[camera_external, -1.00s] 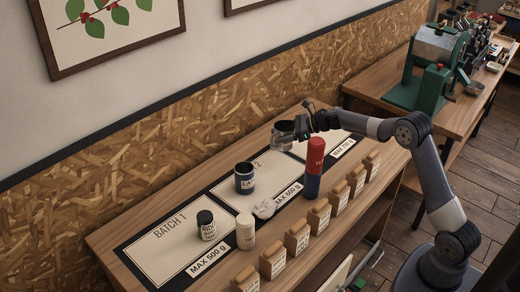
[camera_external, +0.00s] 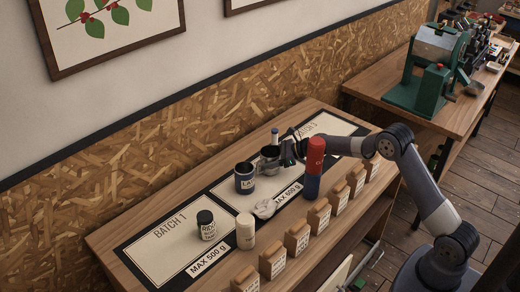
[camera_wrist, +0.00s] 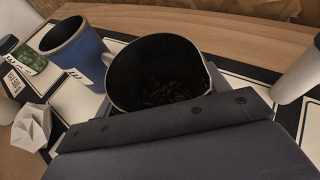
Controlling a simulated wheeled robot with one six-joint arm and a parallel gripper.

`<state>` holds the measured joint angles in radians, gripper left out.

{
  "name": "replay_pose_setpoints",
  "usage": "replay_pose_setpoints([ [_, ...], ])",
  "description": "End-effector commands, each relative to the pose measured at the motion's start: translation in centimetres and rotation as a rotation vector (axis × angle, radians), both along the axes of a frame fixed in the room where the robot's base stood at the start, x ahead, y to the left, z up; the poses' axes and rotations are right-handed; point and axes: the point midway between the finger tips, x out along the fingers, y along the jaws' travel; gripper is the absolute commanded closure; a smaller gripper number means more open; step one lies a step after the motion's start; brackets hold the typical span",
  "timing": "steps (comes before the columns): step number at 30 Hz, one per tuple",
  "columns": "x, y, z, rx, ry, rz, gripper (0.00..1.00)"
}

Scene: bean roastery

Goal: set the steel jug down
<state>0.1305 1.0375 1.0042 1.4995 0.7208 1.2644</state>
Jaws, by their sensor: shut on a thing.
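The steel jug (camera_external: 269,160) is held in my gripper (camera_external: 284,157), low over the middle panel of the bench mat. In the wrist view the jug (camera_wrist: 155,75) has a dark round mouth with dark beans inside. My gripper (camera_wrist: 165,125) is shut on it; the fingertips are mostly hidden. I cannot tell whether the jug's base touches the mat. A blue mug-like tin (camera_external: 245,180) stands close to its left, and it also shows in the wrist view (camera_wrist: 78,58).
A red and blue bottle (camera_external: 314,170) stands right of my gripper. A crumpled white thing (camera_external: 264,208) lies in front. A slim pale bottle (camera_external: 275,137) stands behind the jug. The BATCH 1 panel (camera_external: 160,244) holds a dark jar (camera_external: 206,226).

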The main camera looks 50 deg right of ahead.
Motion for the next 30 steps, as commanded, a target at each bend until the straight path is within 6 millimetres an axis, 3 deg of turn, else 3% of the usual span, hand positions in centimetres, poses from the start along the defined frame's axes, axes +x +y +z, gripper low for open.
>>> replay_pose_setpoints([
  [10, 0.02, 0.0, -0.36, 0.001, -0.002, 0.0, 0.57],
  [11, 0.01, 0.0, -0.28, 0.0, -0.001, 0.0, 0.29],
  [18, 0.0, 0.01, -0.22, 0.0, -0.001, 0.0, 0.09],
  [30, -0.38, -0.38, 0.33, 0.0, -0.002, -0.001, 0.09],
])
